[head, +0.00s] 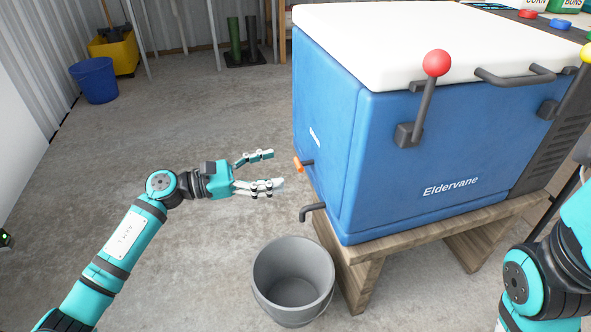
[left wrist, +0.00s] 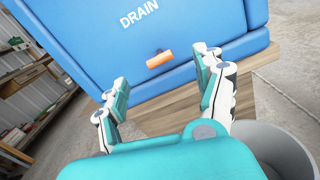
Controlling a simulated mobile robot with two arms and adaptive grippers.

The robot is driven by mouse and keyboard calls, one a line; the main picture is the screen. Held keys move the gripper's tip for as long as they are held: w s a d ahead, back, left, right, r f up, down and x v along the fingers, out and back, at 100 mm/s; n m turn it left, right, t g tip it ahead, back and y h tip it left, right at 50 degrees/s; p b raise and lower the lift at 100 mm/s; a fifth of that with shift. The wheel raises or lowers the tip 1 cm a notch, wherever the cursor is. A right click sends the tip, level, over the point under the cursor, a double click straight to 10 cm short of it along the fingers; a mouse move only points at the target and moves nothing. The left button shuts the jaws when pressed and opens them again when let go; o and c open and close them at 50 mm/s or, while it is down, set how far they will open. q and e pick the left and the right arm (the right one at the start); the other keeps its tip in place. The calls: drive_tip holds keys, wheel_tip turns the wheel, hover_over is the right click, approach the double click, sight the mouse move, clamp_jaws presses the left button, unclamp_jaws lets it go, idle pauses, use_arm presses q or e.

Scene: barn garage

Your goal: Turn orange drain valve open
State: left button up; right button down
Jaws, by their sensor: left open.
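The orange drain valve (head: 298,163) sits low on the left side of the blue cooler (head: 420,170). In the left wrist view the orange valve handle (left wrist: 159,59) lies nearly crosswise, slightly tilted, below the word DRAIN. My left gripper (head: 278,169) is open and empty, to the left of the valve and apart from it. In the left wrist view its two fingers (left wrist: 162,88) stand on either side of the valve's line, short of the handle. A dark bent spout (head: 310,209) sticks out below the valve. My right arm shows at the right edge; its gripper is out of view.
A grey bucket (head: 292,275) stands on the floor below the spout. The cooler rests on a wooden stand (head: 362,262). A red-knobbed lever (head: 436,64) is on the cooler's front. A blue bucket (head: 95,82) stands far left. The floor around my left arm is clear.

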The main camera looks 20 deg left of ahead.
sight(296, 164)
use_arm(q)
drive_tip(key=b+x, duration=0.1)
drive_tip(key=x, duration=0.5)
drive_tip(key=shift+w, duration=0.1)
drive_tip(key=shift+c, duration=0.2)
drive_tip(key=c, duration=1.1)
